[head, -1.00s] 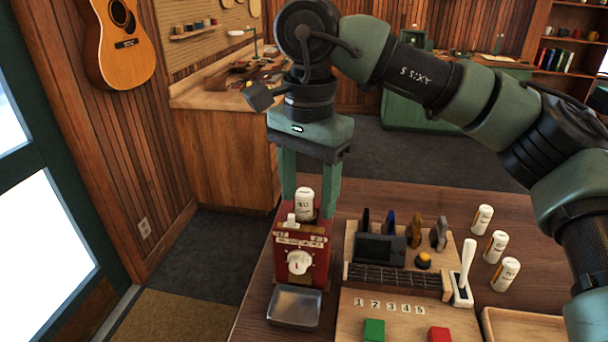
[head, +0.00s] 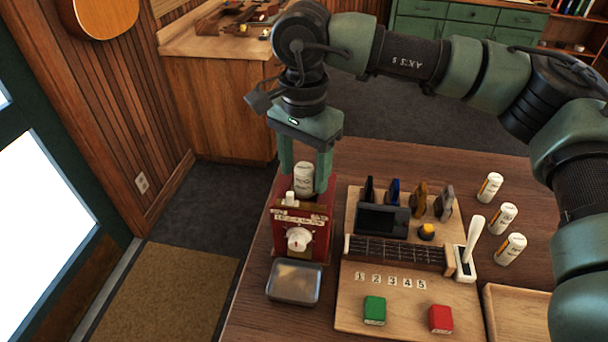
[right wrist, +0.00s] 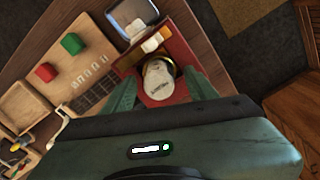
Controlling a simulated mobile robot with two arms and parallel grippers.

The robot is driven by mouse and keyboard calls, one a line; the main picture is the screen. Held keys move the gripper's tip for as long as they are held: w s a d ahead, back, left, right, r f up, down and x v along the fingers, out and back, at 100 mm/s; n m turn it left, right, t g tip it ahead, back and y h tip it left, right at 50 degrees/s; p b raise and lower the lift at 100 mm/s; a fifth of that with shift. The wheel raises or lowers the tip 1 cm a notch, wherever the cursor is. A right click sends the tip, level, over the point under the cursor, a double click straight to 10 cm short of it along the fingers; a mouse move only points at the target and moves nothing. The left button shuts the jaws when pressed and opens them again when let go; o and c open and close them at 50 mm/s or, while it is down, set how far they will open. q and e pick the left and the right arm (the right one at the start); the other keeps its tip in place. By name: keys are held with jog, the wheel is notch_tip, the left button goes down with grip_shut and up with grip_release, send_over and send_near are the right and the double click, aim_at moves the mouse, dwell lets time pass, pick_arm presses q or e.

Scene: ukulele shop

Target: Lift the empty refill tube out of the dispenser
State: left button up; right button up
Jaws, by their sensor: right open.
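The red dispenser (head: 318,236) stands at the left edge of the wooden table, with a white dial on its front. The white refill tube (head: 304,179) stands upright in its top; in the right wrist view the tube (right wrist: 158,82) sits in a round opening. My right gripper (head: 305,184) points down over the dispenser, fingers open on either side of the tube. In the right wrist view the fingers (right wrist: 160,92) show gaps to the tube. The tube's lower part is hidden in the dispenser. My left gripper is not in view.
A metal tray (head: 294,282) sits before the dispenser. To the right are a board (head: 403,309) with a green button (head: 374,310) and red button (head: 440,319), a white lever (head: 473,240), and three white tubes (head: 502,218). A wooden tray (head: 517,312) lies at front right.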

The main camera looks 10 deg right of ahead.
jog(key=shift+f, duration=0.25)
grip_shut()
jog(key=shift+r, duration=0.15)
